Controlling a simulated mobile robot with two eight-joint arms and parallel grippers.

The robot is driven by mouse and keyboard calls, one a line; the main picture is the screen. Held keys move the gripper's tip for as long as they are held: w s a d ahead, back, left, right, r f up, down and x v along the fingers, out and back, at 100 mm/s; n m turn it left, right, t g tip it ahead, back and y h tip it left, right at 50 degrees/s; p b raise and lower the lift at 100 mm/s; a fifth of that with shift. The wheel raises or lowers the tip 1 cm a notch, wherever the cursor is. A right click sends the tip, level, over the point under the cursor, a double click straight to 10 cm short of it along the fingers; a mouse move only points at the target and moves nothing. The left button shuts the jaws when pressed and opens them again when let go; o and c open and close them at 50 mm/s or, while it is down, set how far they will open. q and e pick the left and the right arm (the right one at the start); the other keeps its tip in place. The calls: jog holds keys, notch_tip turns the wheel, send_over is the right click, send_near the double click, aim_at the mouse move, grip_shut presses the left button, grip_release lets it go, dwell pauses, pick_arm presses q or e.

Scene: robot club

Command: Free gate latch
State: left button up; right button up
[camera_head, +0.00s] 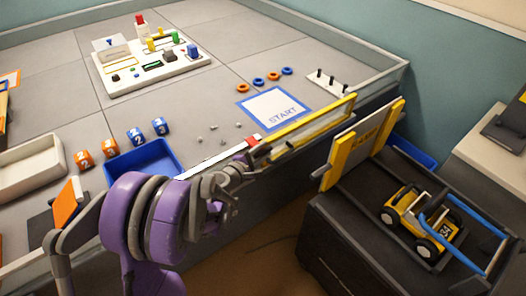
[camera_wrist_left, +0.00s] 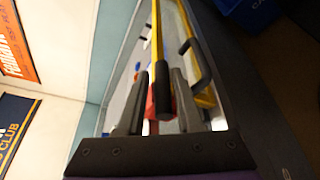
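The gate (camera_head: 310,122), a pale panel with yellow bars, lies along the front edge of the table in the head view. A small red piece (camera_head: 254,140) sits at its left end and also shows in the left wrist view (camera_wrist_left: 150,104). A black-ended bar (camera_wrist_left: 164,98) stands between the fingers of my left gripper (camera_wrist_left: 160,90). The fingers look apart, with a gap on the left side; contact with the bar is unclear. In the head view my left gripper (camera_head: 262,154) is beside the gate's left end, its tips partly hidden. My right gripper is out of view.
A black cabinet (camera_head: 335,235) on the right carries a yellow toy car (camera_head: 420,218) and an upright yellow-edged panel (camera_head: 358,143). A blue tray (camera_head: 178,172) and numbered blocks are on the table's left. A START mat (camera_head: 272,108) lies behind the gate.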

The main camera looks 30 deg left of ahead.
pick_arm(q)
grip_shut()
jog(key=shift+d, duration=0.1)
jog(key=shift+s+d+f, duration=0.1)
jog(key=shift+d+f, duration=0.05)
dwell(0.8)
